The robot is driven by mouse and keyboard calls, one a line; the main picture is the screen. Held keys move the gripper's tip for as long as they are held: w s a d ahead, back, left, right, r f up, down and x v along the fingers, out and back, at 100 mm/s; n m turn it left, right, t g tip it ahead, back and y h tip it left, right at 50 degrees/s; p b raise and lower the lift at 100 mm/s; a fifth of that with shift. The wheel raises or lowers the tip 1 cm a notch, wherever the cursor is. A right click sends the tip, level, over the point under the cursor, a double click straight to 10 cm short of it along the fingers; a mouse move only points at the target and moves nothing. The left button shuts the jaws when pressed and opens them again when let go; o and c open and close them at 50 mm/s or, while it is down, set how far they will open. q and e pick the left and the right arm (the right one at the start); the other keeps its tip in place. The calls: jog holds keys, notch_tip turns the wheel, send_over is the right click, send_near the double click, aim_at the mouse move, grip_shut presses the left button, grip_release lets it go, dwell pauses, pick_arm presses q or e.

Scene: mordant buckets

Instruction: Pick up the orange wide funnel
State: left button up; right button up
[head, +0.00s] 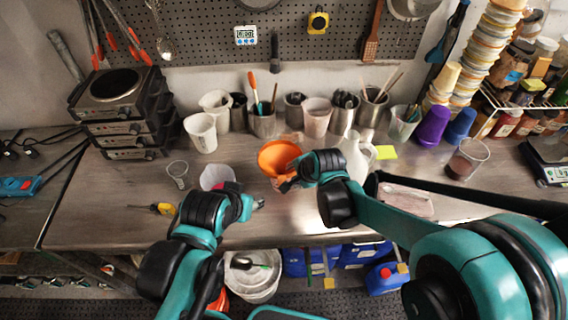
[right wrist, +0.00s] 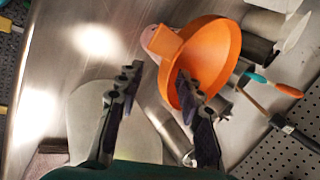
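The orange wide funnel (head: 278,157) is near the middle of the workbench in the head view, its wide mouth facing up. My right gripper (head: 287,184) is at its near side. In the right wrist view the funnel (right wrist: 222,50) lies just beyond the fingertips, and the right-hand finger overlaps its rim. My right gripper (right wrist: 158,80) is open, with a clear gap between the fingers. I cannot tell whether a finger touches the funnel. My left gripper (head: 259,204) is low over the bench's front edge, apart from the funnel; its fingers are too small to read.
A white bowl (head: 216,177) stands left of the funnel, with a clear beaker (head: 178,173) beyond it. White bottles (head: 354,158) stand close right of my right gripper. Metal cups (head: 262,122) line the back. The bench's left front (head: 100,205) is mostly free.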

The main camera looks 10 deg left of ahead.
aim_at(291, 174)
jog(key=x, duration=0.3)
jog(key=b+x, duration=0.1)
jog(key=x, duration=0.1)
jog(key=shift+w+a, duration=0.35)
jog(key=shift+s, duration=0.1)
grip_shut()
